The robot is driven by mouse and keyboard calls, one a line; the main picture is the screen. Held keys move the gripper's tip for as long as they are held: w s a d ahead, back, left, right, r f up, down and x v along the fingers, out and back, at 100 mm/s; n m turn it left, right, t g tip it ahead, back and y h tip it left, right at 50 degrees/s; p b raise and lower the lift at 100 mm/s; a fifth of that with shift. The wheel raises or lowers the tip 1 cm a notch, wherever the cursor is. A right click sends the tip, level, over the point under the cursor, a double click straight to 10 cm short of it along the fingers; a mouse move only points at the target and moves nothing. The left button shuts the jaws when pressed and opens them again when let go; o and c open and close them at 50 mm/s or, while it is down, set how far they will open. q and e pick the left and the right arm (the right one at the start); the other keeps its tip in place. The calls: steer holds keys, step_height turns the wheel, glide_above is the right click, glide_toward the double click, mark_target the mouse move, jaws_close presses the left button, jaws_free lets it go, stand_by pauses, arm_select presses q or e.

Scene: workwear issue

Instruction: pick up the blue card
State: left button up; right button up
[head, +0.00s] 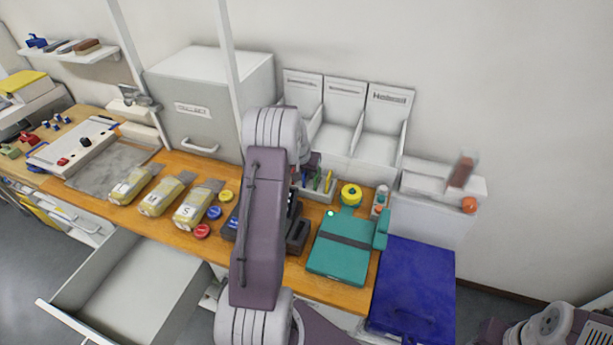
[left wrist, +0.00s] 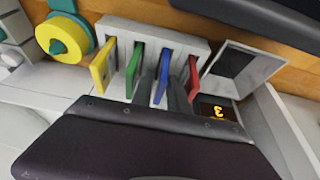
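The blue card (left wrist: 163,75) stands upright in a pale slotted rack (left wrist: 185,42), between a green card (left wrist: 135,68) and a red card (left wrist: 190,78). A yellow card (left wrist: 102,65) is at the left end of the row. My left gripper (left wrist: 162,88) has one finger on each side of the blue card, very close to its faces. It looks open, with no clear sign of grip. My right gripper is not in view.
A yellow-and-teal round item (head: 350,194) is right of the rack. White bins (head: 345,125) stand behind. An open drawer (head: 125,285) juts out left.

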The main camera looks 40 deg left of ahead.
arm_select(q)
steer(key=shift+w+a+f, duration=0.15)
steer(key=shift+w+f, duration=0.05)
steer(key=shift+f, duration=0.35)
jaws_close()
